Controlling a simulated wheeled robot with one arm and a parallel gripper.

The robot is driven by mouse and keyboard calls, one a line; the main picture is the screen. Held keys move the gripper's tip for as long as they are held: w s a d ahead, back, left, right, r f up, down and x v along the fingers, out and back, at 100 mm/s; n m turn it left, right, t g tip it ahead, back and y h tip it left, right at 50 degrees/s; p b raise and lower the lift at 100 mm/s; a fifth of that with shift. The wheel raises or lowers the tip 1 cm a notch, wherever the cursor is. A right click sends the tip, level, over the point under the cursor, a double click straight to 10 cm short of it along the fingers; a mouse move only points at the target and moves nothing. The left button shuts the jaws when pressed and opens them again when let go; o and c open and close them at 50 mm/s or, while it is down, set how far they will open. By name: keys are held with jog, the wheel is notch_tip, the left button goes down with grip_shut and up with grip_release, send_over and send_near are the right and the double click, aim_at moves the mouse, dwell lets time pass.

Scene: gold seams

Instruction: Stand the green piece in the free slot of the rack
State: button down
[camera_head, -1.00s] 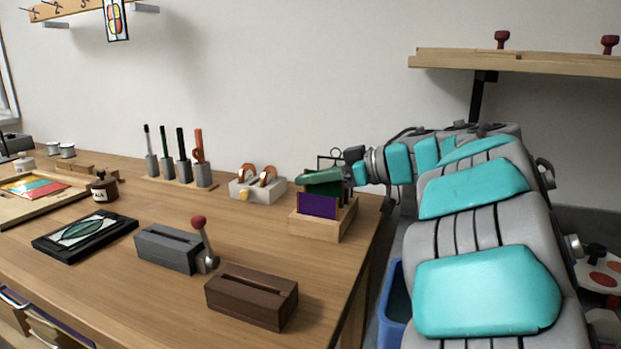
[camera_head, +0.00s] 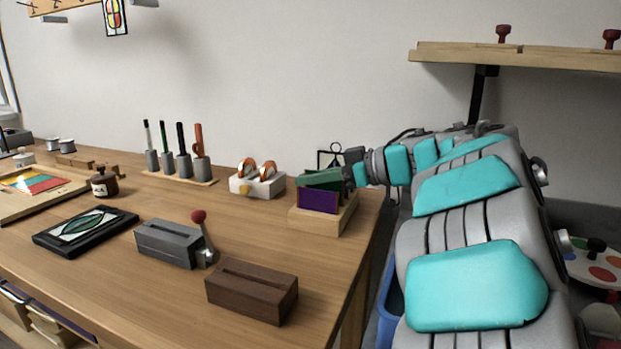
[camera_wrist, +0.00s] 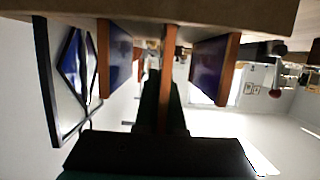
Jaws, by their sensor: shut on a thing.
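My gripper (camera_head: 352,176) is at the right end of the table, shut on the green piece (camera_head: 320,180) just above the wooden rack (camera_head: 316,224). In the head view, a purple piece (camera_head: 318,201) stands in the rack in front of the green one and hides its lower part. In the wrist view, two blue-purple pieces (camera_wrist: 120,55) (camera_wrist: 211,66) stand on either side of my gripper (camera_wrist: 163,85). A narrow brown edge between its dark fingers appears to belong to the held piece. I cannot tell whether that piece touches the rack (camera_wrist: 150,12).
A dark framed stand (camera_head: 328,157) is close behind the rack. A white tape holder (camera_head: 257,184) stands to the left, a brown slotted block (camera_head: 251,291) and a grey lever block (camera_head: 170,244) nearer the front. Table (camera_head: 300,258) is bare in front of the rack.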

jog(key=shift+f, duration=1.2)
dwell(1.0)
jog(key=c, duration=0.9)
grip_release()
jog(key=shift+c, duration=0.2)
jog(key=shift+o, duration=0.3)
jog(key=o, duration=0.4)
jog(key=shift+r, duration=3.6)
jog(key=shift+s, duration=0.1)
